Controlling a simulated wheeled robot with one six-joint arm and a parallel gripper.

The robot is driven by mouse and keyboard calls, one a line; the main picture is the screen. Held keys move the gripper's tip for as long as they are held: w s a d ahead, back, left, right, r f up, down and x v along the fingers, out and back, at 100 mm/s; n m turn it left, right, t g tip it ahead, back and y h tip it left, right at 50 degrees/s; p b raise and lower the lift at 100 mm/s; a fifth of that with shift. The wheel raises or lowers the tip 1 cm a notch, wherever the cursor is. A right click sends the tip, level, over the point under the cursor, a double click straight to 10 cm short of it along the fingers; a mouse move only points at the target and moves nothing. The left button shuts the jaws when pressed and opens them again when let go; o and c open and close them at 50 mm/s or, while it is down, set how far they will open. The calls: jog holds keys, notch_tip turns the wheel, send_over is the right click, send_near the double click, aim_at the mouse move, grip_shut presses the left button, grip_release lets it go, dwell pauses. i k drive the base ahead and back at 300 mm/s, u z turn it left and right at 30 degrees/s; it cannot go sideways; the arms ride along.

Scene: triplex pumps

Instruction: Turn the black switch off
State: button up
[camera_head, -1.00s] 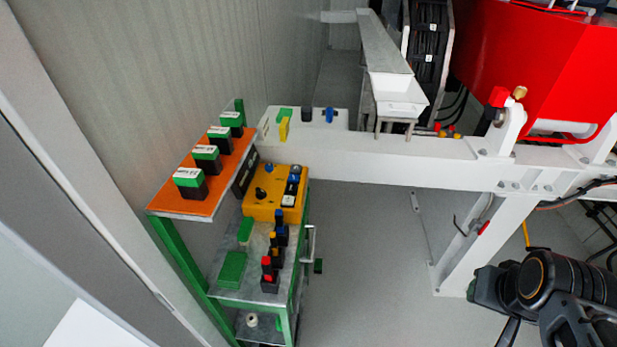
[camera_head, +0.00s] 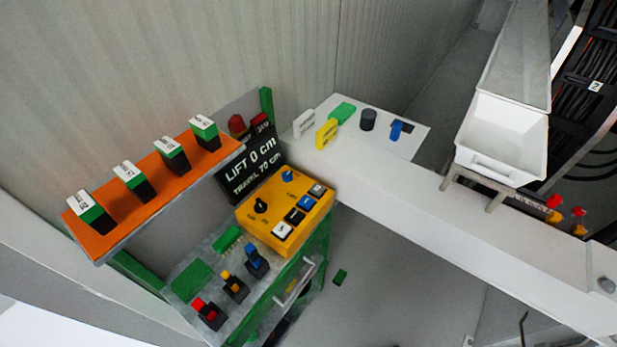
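A yellow control box (camera_head: 290,232) sits on the green-framed cart. It carries a black rotary knob (camera_head: 261,206) on its left side, with small markings around it that are too small to read. A blue knob (camera_head: 288,175) is at its back, and several push buttons in white, black and blue line its right side. A black round knob (camera_head: 368,120) also stands on the white panel of the beam behind. I cannot tell from the picture which of the two is the black switch, or whether either is on or off. My gripper is out of view.
The cart (camera_head: 226,264) also holds red, yellow and blue switches and green blocks. An orange shelf (camera_head: 150,187) with several green-black boxes overhangs it at left. A sign (camera_head: 249,170) reads "LIFT 0 cm, TRAVEL 70 cm". A white beam (camera_head: 480,235) runs to the right; grey floor shows below it.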

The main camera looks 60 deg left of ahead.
aim_at(260, 207)
jog(key=i, duration=0.5)
jog(key=u, duration=3.85)
jog(key=i, duration=0.45)
jog(key=u, duration=0.05)
